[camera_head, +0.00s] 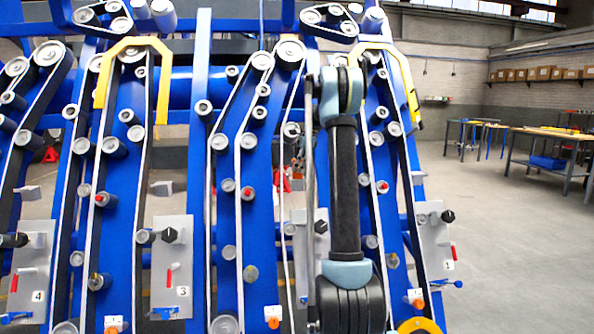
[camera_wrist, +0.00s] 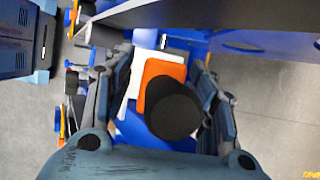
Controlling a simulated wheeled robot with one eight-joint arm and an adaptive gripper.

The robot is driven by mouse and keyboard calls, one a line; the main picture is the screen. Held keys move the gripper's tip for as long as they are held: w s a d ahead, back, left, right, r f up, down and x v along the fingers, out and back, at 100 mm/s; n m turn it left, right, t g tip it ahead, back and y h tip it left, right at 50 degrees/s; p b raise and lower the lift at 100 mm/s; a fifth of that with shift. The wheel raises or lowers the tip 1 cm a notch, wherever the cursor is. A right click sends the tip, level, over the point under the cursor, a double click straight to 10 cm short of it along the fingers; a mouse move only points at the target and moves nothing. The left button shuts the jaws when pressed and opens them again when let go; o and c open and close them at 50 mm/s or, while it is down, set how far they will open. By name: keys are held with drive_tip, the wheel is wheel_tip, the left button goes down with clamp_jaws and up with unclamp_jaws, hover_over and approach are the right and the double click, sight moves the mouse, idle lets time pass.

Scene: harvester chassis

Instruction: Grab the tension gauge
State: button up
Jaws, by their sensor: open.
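In the wrist view my gripper (camera_wrist: 160,80) is open, with one dark finger on the left and one on the right. Between the fingers is an orange piece with a thick black cylinder (camera_wrist: 172,108) in front of it. This may be the tension gauge, but I cannot tell for sure. A white plate shows just behind the orange piece. Whether either finger touches the piece is unclear. In the head view my arm hangs in front of the right part of the frame, and my gripper does not show there.
The blue chassis (camera_head: 230,225) carries belts and rollers. Grey plates with black knobs, such as plate 3 (camera_head: 172,285), stick out from it. Yellow brackets (camera_head: 133,45) sit near its top. The floor (camera_head: 510,230) on the right is clear, with workbenches (camera_head: 553,146) farther back.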

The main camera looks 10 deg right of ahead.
drive_tip(key=shift+c, duration=0.6)
clamp_jaws()
drive_tip(key=shift+r, duration=0.15)
